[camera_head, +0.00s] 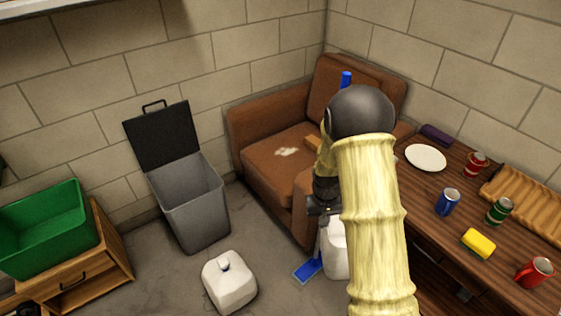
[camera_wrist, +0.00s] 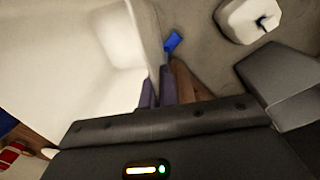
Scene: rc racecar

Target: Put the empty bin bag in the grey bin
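The grey bin (camera_head: 192,212) stands on the floor left of centre in the head view, its dark lid (camera_head: 162,135) swung up and open. It also shows at the right edge of the wrist view (camera_wrist: 285,80). The white bin bag (camera_head: 334,252) hangs below my gripper (camera_head: 322,208), partly hidden behind my arm. In the wrist view the bag (camera_wrist: 75,60) fills the left side, with its mouth open and no contents visible. My gripper's purple fingers (camera_wrist: 157,93) are closed on the bag's rim. The bag is apart from the bin, to its right.
A white jug (camera_head: 229,284) stands on the floor in front of the bin. A blue broom head (camera_head: 308,270) lies near the bag. A brown armchair (camera_head: 270,130) stands behind, a cluttered wooden table (camera_head: 425,190) at right, and a green crate (camera_head: 45,230) on a cabinet at left.

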